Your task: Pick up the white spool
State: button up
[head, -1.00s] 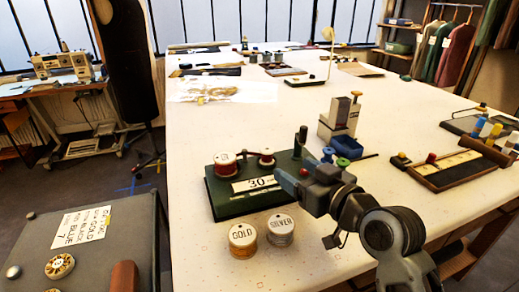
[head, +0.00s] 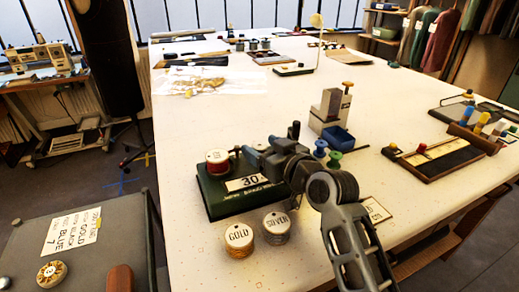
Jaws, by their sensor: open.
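I cannot make out a plainly white spool. A spool with pale rims and red thread (head: 217,162) stands on the dark green box (head: 222,198) marked 30. My open gripper (head: 256,151) is over the right part of this box, to the right of the red spool, with nothing seen in it. My arm hides what stands there. Two round pieces with white tops, GOLD (head: 239,239) and SILVER (head: 276,228), stand in front of the box. A blue spool (head: 320,149) and a green spool (head: 334,159) stand behind my arm.
A grey block with a blue tray (head: 337,138) stands behind my arm. A dark wooden rack (head: 433,161) with small pieces is at the right. A card (head: 376,210) lies right of my arm. The pale tabletop (head: 215,115) is clear behind the box.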

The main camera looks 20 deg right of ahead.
aim_at(264, 149)
jog(key=shift+c, duration=0.5)
jog(key=c, duration=1.1)
jog(key=shift+r, duration=0.15)
notch_tip(264, 149, up, 10)
jog(key=shift+f, duration=0.25)
jog(key=shift+s+r, duration=0.1)
